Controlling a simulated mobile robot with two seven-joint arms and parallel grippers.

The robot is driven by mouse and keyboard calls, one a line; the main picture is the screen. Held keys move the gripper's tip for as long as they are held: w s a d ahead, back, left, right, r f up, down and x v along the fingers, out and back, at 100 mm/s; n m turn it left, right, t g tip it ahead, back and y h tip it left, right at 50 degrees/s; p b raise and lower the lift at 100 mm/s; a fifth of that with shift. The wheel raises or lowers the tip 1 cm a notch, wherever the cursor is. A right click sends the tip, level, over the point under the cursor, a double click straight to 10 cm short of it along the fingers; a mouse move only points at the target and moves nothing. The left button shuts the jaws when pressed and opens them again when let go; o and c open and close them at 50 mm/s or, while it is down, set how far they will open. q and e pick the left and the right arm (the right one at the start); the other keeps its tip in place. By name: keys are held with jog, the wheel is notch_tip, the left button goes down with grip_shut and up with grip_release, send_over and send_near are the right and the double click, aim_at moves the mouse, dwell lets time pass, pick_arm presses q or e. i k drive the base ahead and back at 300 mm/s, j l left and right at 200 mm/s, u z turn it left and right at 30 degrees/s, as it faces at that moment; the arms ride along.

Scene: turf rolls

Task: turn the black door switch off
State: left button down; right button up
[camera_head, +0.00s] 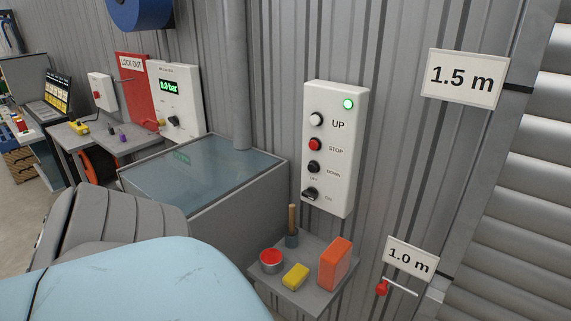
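A white door control panel (336,148) is fixed upright on the corrugated wall right of centre. Its lit green lamp (348,104) is at the top. Below are a white UP button (316,120), a red STOP button (315,144) and a black DOWN button (313,167). The black door switch (310,194) is at the bottom of the panel, with small labels above it and to its right. Its handle is too small for me to tell which label it points to. Neither gripper is in view.
A small grey shelf (296,292) below the panel holds a red tin (271,261), yellow block (295,276), orange block (335,263) and wooden-handled tool (292,225). A glass-topped grey cabinet (205,172) stands left. A red-handled lever (382,288) is low right.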

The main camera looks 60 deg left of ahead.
aim_at(312, 194)
jog(key=u, duration=1.75)
jog(key=i+j, duration=0.15)
jog(key=j, duration=0.3)
jog(key=i+j+z, duration=0.15)
jog(key=j, duration=0.3)
jog(key=i+j, duration=0.1)
jog(key=j, duration=0.35)
jog(key=i+j+z, duration=0.15)
jog(key=j, duration=0.75)
